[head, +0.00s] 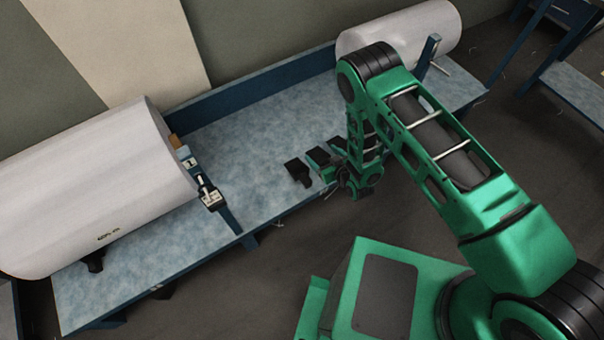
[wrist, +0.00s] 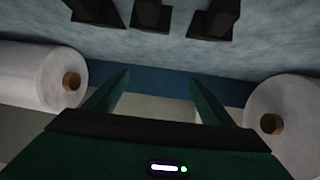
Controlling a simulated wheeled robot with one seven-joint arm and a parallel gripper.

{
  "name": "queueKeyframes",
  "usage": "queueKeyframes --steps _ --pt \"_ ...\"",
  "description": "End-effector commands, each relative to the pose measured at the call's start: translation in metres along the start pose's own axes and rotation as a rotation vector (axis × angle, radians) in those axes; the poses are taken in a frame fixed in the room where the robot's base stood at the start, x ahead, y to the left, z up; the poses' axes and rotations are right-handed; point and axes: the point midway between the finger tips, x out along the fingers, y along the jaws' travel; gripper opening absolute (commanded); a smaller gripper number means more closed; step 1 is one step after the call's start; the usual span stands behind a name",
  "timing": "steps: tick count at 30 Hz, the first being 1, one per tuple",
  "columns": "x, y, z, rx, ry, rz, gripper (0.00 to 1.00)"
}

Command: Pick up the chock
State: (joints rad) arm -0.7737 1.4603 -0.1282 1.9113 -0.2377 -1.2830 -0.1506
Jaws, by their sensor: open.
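Three dark, block-like pieces that look like chocks stand in a row near the front edge of the bench: a left one (head: 298,172), a middle one (head: 319,156) and a right one (head: 338,144) partly hidden by my arm. In the wrist view, three dark pieces show at the top edge, at left (wrist: 94,10), middle (wrist: 153,14) and right (wrist: 212,18), each cut off by the frame. My gripper (wrist: 160,77) is open with nothing between its fingers. In the head view my gripper (head: 329,186) is beside the row, at the bench's front edge, partly hidden.
A large white roll (head: 90,190) lies at the bench's left and another roll (head: 400,38) at its far right. A blue bracket with a small device (head: 210,195) stands by the left roll.

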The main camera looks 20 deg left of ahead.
Motion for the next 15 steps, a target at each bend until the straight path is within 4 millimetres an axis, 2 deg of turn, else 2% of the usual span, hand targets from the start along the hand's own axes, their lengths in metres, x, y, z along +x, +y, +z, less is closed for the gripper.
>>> queueKeyframes --steps 1,6,9,12,15 --pt "-0.001 -0.016 0.022 -0.006 0.014 -0.019 0.77" --pt "-0.009 -0.052 0.064 -0.017 0.083 -0.06 0.77" --pt "-0.015 -0.063 0.08 -0.02 0.109 -0.073 0.77" --pt "-0.017 -0.07 0.088 -0.021 0.125 -0.081 0.77" --pt "-0.011 -0.072 0.09 -0.019 0.133 -0.083 0.77"
